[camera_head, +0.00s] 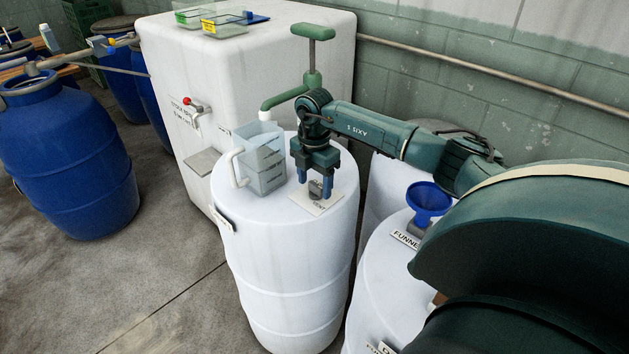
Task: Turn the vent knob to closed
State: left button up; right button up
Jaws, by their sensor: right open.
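The vent knob (316,189) is a small grey knob on a labelled plate (326,204) on top of the white drum (275,222) in the middle. My right gripper (314,194) points down over it, with its two blue fingers apart on either side of the knob. I cannot tell whether the fingers touch it. The fingers hide part of the knob, and the plate's lettering is too small to read. My left gripper is not in view.
A clear measuring jug (262,160) stands left of my gripper on the same drum. A green hand pump (312,60) rises behind. A blue funnel (428,199) sits on the drum to the right. A large white tank (240,80) stands behind, blue drums (75,160) at left.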

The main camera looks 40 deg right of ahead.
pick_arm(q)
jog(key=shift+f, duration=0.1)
pick_arm(e)
jog(key=shift+f, duration=0.25)
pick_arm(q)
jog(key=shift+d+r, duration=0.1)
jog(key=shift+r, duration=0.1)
pick_arm(e)
jog(key=c, duration=1)
